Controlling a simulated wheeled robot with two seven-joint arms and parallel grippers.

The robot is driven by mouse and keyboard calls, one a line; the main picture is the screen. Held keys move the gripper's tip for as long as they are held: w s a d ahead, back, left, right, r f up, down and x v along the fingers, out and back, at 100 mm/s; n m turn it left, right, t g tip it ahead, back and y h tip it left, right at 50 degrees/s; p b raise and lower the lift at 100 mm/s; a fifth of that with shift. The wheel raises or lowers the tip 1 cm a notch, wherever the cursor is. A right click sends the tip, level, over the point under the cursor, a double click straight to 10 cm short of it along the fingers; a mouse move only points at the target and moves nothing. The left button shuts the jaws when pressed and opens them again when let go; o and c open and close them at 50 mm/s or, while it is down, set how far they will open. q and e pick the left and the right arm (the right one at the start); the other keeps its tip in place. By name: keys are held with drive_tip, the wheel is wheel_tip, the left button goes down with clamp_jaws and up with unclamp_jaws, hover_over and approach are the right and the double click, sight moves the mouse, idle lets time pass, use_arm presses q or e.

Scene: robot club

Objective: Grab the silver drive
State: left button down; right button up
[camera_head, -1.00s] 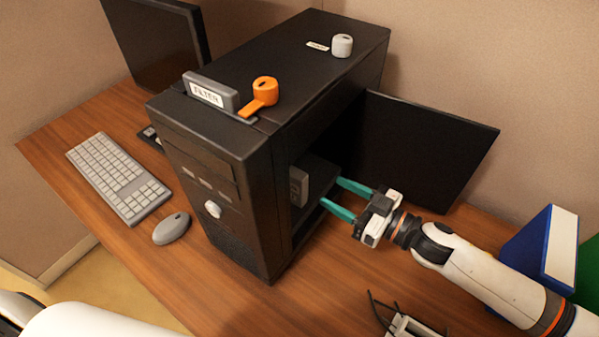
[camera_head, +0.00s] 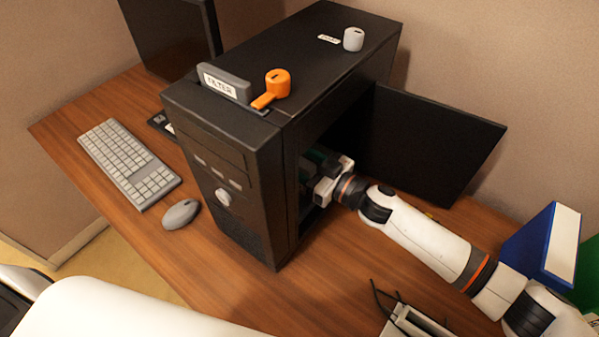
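The black computer case (camera_head: 232,150) stands on the desk with its right side open. My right gripper (camera_head: 312,172) reaches into that opening from the right. Its teal fingers are mostly hidden inside the dark case, so I cannot see how far apart they are or whether they touch anything. The silver drive is hidden now behind the case edge and my gripper. My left gripper is not in view; part of a white arm of mine (camera_head: 120,312) shows at the bottom left.
The dark side panel (camera_head: 430,150) stands open behind my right arm. On the case top sit a grey FILTER piece (camera_head: 224,84), an orange latch (camera_head: 277,83) and a grey knob (camera_head: 353,39). A keyboard (camera_head: 128,162) and mouse (camera_head: 181,214) lie left. Blue binder (camera_head: 540,245) stands right.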

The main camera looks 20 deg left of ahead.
clamp_jaws()
drive_tip(key=shift+d+r, duration=0.1)
idle(0.3)
